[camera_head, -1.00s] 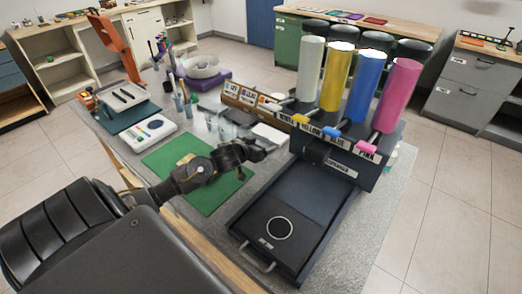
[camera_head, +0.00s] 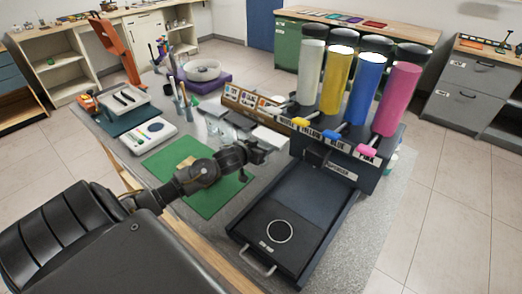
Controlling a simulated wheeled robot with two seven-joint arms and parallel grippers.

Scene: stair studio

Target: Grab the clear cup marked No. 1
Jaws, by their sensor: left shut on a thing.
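Several clear cups (camera_head: 222,128) stand close together on the grey table behind my left gripper, in the head view. They are small and partly hidden, and I cannot read a No. 1 mark on any of them. My left gripper (camera_head: 264,153) reaches in from the left over the green mat (camera_head: 208,200), with its fingertips just left of the dispenser. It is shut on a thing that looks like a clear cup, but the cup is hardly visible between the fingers. My right gripper is not in view.
A dark dispenser (camera_head: 338,172) with white, yellow, blue and pink tubes stands to the right, its black tray (camera_head: 310,205) in front. A scale (camera_head: 148,136), a white-topped block (camera_head: 126,97) and a purple stand (camera_head: 207,82) are at the left and back. The green mat is mostly clear.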

